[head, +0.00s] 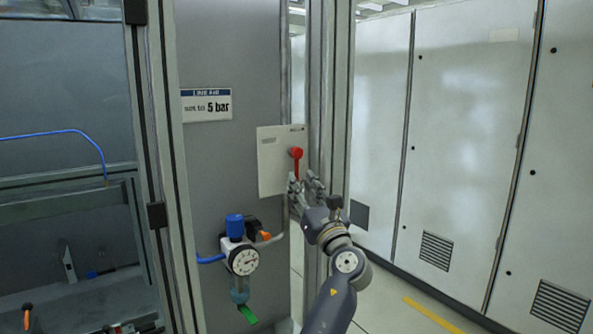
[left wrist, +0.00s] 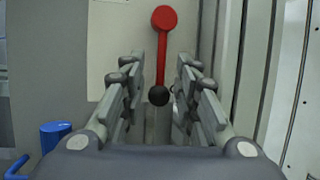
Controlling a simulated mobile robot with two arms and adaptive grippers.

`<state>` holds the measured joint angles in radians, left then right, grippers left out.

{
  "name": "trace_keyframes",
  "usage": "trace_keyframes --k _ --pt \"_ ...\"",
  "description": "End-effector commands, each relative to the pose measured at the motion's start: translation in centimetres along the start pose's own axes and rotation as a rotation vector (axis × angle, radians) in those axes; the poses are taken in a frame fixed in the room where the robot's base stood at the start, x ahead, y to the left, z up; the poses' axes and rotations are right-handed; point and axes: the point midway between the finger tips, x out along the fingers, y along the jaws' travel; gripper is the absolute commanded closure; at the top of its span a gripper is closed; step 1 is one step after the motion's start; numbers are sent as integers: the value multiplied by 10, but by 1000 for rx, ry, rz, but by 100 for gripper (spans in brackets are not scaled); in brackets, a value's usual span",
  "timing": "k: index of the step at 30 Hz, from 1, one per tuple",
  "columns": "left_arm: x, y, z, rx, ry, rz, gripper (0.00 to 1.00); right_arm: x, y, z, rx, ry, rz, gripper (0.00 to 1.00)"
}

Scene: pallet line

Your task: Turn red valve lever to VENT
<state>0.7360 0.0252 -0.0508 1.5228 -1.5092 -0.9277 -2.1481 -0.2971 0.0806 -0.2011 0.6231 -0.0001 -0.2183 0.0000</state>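The red valve lever (head: 297,158) is on a pale plate (head: 271,170) fixed to a grey panel. In the left wrist view the lever (left wrist: 162,48) has a round red hub at the top, and its arm hangs nearly straight down to a black knob (left wrist: 159,96). My left gripper (head: 306,184) is at the lower end of the lever. In the left wrist view its fingers (left wrist: 160,78) are open, one on each side of the knob, with visible gaps. The plate's print is too small to read, so I cannot see a VENT mark. My right gripper is not in view.
Below left of the plate are a pressure gauge (head: 244,262), a blue knob (head: 235,226) and a green piece (head: 248,314). A "5 bar" sign (head: 207,105) is above. A metal post (head: 328,100) stands close behind my left gripper. Grey cabinets (head: 465,130) line the right.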

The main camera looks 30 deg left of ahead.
Motion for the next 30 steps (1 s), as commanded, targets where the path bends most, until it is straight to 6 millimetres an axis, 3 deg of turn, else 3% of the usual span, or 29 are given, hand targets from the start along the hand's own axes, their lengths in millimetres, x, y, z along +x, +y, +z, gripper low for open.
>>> trace_keyframes --k 3,7,19,23,30 --pt "22 0 2 1 1 1 71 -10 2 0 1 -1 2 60" --pt "36 0 1 1 0 -1 71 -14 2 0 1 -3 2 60" --pt "44 -1 -1 -1 1 -2 71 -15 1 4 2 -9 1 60" --pt "44 -1 -1 -1 1 -2 98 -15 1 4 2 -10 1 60" --pt "43 -1 -3 0 5 -2 100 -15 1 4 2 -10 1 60"
